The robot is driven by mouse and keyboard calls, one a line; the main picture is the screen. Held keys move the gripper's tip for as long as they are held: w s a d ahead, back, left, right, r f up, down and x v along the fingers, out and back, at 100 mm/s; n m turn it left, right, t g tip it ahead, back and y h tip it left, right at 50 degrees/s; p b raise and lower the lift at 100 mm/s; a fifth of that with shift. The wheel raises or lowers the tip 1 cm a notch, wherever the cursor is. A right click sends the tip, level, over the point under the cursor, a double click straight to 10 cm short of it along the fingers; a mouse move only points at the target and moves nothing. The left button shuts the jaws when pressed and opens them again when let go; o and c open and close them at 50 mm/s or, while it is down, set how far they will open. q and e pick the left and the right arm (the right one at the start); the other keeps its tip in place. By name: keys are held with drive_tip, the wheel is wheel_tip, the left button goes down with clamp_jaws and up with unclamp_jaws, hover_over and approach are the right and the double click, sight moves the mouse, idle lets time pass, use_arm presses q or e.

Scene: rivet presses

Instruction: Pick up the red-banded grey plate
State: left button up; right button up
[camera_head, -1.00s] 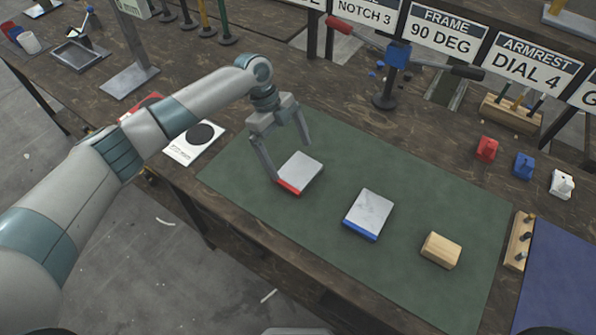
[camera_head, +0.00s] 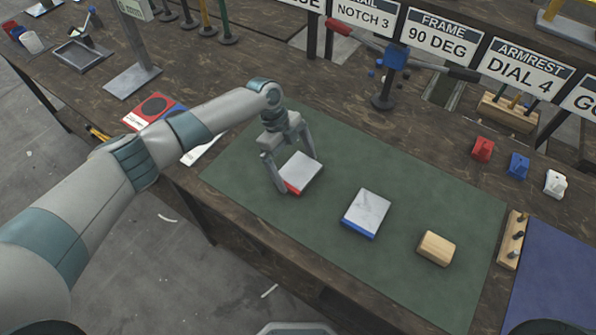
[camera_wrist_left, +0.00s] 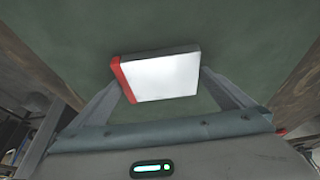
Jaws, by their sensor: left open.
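The red-banded grey plate (camera_head: 301,172) lies flat on the green mat (camera_head: 240,178), its red band at the near left edge. My left gripper (camera_head: 299,172) is open, its fingers pointing down on either side of the plate, one at the band's corner and one at the far right. In the left wrist view the plate (camera_wrist_left: 160,77) lies ahead of the two spread fingers (camera_wrist_left: 172,92), with the red band on the left. I cannot tell whether the fingers touch it. My right gripper is not in view.
A blue-banded grey plate (camera_head: 367,212) and a wooden block (camera_head: 436,247) lie to the right on the mat. A black post with a blue head (camera_head: 396,58) stands behind. A red-and-white card (camera_head: 153,110) lies left, beyond my arm. The mat's front strip is clear.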

sight(297, 170)
use_arm(q)
drive_tip(key=shift+f, duration=0.15)
idle(0.6)
drive_tip(key=c, duration=1.3)
drive_tip(key=shift+r, duration=0.2)
drive_tip(key=shift+r, duration=0.1)
drive_tip(key=shift+w+r, duration=0.1)
drive_tip(key=shift+r, duration=0.05)
wheel_tip(297, 170, up, 4)
drive_tip(key=shift+d+f+b, duration=0.15)
drive_tip(key=shift+f+b, duration=0.05)
drive_tip(key=shift+b, duration=1)
drive_tip(key=shift+s+d+r+b, duration=0.6)
drive_tip(key=shift+s+d+r, duration=0.45)
drive_tip(key=shift+d, duration=0.7)
drive_tip(key=shift+s+d+r+b, duration=0.65)
drive_tip(key=shift+d+r, duration=0.65)
drive_tip(key=shift+d, duration=0.4)
drive_tip(key=shift+s+d+r+b, duration=0.55)
drive_tip(key=shift+s+d+r, duration=0.5)
drive_tip(key=shift+d, duration=0.7)
drive_tip(key=shift+w+r, duration=0.1)
drive_tip(key=shift+w, duration=0.15)
